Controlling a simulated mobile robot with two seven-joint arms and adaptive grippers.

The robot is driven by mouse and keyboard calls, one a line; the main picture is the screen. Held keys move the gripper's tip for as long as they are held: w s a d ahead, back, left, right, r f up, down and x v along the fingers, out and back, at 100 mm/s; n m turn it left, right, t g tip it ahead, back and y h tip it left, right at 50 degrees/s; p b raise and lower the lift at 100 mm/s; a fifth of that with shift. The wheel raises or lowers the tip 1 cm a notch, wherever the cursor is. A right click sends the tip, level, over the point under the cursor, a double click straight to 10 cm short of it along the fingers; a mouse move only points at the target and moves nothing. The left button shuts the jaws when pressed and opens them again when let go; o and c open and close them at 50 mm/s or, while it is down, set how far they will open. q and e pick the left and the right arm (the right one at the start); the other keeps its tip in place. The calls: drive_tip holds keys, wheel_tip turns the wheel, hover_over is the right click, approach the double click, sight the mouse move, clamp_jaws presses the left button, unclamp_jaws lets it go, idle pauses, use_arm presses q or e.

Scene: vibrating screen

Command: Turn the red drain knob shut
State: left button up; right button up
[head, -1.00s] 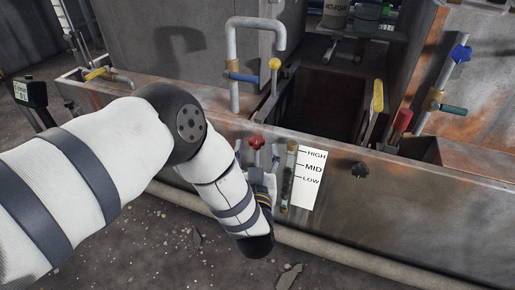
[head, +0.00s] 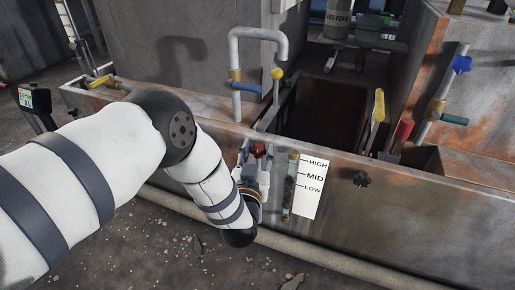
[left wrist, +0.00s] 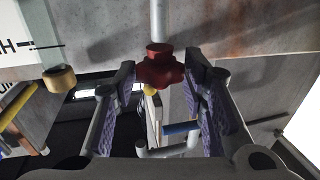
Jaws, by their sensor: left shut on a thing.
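The red drain knob (head: 258,150) is on the front wall of the rusty tank, just left of the level gauge. It also shows in the left wrist view (left wrist: 160,68), between the fingertips. My left gripper (head: 256,156) reaches up to it from below, and the wrist view shows its two padded fingers (left wrist: 160,90) on either side of the knob, shut on it. In the head view the fingers partly hide the knob. My right gripper is in neither view.
A white HIGH/MID/LOW label (head: 311,186) and gauge tube (head: 289,186) stand close to the right of my gripper. A pipe with a yellow knob (head: 277,73) rises behind. A floor pipe (head: 330,264) runs along the tank's base.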

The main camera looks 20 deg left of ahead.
use_arm(q)
drive_tip(key=m+h, duration=0.1)
drive_tip(key=m+h+p, duration=0.1)
drive_tip(key=h, duration=0.1)
drive_tip(key=shift+a+r, duration=0.2)
drive_tip(key=shift+f+m+h, duration=0.25)
drive_tip(key=shift+m+h, duration=0.15)
drive_tip(key=shift+h, duration=0.3)
drive_tip(key=o, duration=1.2)
drive_tip(key=s, duration=1.2)
drive_tip(key=shift+a, duration=0.3)
